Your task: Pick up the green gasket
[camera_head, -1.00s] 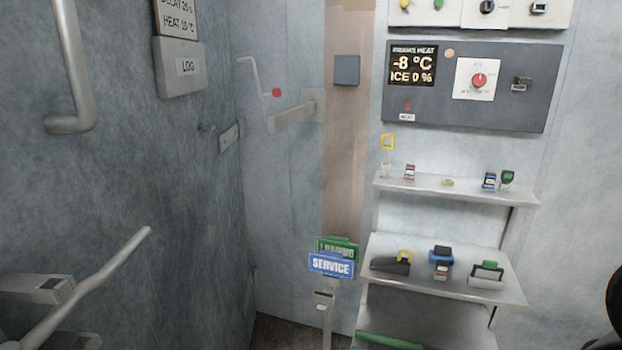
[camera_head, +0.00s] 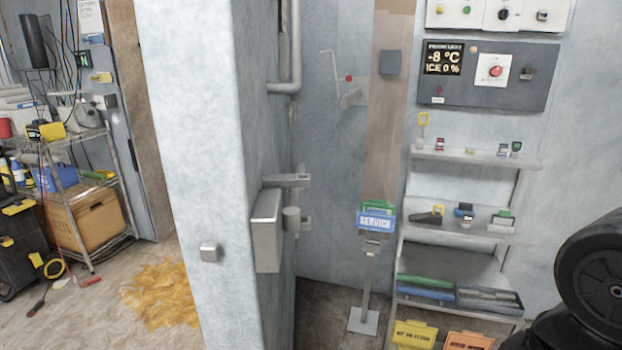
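A long green strip (camera_head: 426,281), which looks like the green gasket, lies in a shallow dark tray on the lower shelf of the rack at right. A blue strip (camera_head: 426,293) lies just in front of it in the same tray, and grey pieces (camera_head: 489,299) lie to its right. The green strip is small in view, and its lower side is hidden by the blue one. My gripper is not in view, so its state does not show.
A SERVICE sign (camera_head: 375,222) on a post stands left of the rack. A white wall edge (camera_head: 190,130) with a handle (camera_head: 268,230) juts out at centre left. Yellow and orange bins (camera_head: 414,334) sit below the tray. Yellowish spilled material (camera_head: 163,293) lies on the left floor.

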